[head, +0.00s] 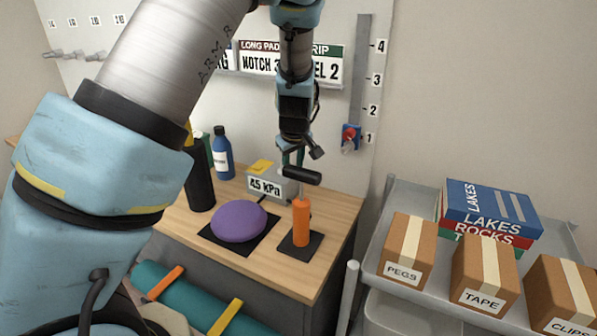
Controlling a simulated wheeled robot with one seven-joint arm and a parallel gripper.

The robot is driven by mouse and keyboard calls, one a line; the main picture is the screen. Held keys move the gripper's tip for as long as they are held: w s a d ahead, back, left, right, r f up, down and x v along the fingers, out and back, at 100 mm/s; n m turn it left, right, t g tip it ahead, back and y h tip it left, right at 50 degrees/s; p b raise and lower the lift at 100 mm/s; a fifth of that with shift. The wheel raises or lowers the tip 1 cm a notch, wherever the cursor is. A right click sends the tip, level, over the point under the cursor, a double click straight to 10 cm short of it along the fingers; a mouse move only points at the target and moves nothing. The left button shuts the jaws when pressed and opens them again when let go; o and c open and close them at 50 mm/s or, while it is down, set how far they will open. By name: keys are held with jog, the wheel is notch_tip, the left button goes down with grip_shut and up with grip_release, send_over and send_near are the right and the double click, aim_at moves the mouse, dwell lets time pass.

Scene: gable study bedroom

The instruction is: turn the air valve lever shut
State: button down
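No part is plainly recognisable as the air valve lever. A grey box reading 45 kPa (265,186) stands on the wooden bench, with a yellow piece (260,166) on top. In front of it a purple pad (238,221) lies on a black mat, with a short black stem at its upper right. To its right stands an upright orange pump (301,222) with a black crosswise handle (302,175). My gripper (302,156) hangs just above this handle, in front of the back panel. Its fingers overlap the background, so opening and contact are unclear.
A blue bottle (222,153) and a black bottle (199,180) stand at the bench's left. A numbered rail with a blue-red slider (350,138) is on the panel. A grey cart (378,247) at right carries labelled boxes and books. My arm hides much of the left.

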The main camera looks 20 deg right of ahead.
jog(key=w+a+m+g+h+b, duration=0.3)
jog(key=a+m+b, duration=0.3)
jog(key=m+b, duration=0.5)
jog(key=shift+w+a+m+g+b, duration=0.15)
jog(key=shift+a+m+g+b, duration=0.15)
jog(key=shift+a+b, duration=0.05)
jog(key=shift+w, duration=0.1)
dwell(0.4)
jog(key=c, duration=0.8)
grip_release()
jog(key=shift+c, duration=0.2)
jog(key=shift+r, duration=0.1)
jog(key=v, duration=1)
jog(key=shift+a+r, duration=0.2)
jog(key=shift+a, duration=0.1)
